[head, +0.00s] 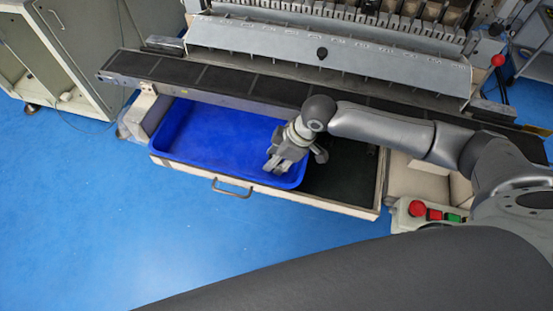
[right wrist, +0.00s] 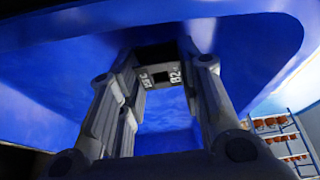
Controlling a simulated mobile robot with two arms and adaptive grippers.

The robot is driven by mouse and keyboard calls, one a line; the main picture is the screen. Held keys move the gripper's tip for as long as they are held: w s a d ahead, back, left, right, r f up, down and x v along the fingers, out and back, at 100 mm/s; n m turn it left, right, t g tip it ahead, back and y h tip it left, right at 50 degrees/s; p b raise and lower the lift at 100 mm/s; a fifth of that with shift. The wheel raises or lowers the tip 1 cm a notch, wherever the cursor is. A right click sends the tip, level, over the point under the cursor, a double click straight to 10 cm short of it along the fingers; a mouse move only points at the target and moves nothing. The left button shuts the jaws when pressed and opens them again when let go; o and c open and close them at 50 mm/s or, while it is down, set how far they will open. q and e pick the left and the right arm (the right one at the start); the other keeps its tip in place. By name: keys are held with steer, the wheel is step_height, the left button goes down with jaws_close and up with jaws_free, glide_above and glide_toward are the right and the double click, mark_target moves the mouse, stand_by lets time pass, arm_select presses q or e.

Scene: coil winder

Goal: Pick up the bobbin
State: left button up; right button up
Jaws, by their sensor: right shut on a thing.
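My right gripper (head: 272,166) reaches from the right over the right end of a blue bin (head: 215,130) in the head view, pointing down toward it. In the right wrist view, the gripper's two fingers (right wrist: 160,75) close in on a small dark piece (right wrist: 155,53) at their tips, with the blue bin walls around them. I take this piece to be the bobbin, but its shape is mostly hidden. No bobbin can be made out in the head view. My left gripper is not in view.
The bin sits in an open drawer with a front handle (head: 232,190); the drawer's right part is dark and bare. A long dark ledge (head: 210,78) and the winder (head: 330,50) stand behind. A control box (head: 425,212) with a red button is at right. Blue floor is clear at left.

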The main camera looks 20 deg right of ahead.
steer(key=shift+r, duration=0.4)
steer(key=s+a+r, duration=0.3)
steer(key=s+r, duration=0.8)
steer(key=s, duration=0.2)
steer(key=shift+s+a+r, duration=0.25)
steer(key=shift+a+r, duration=0.15)
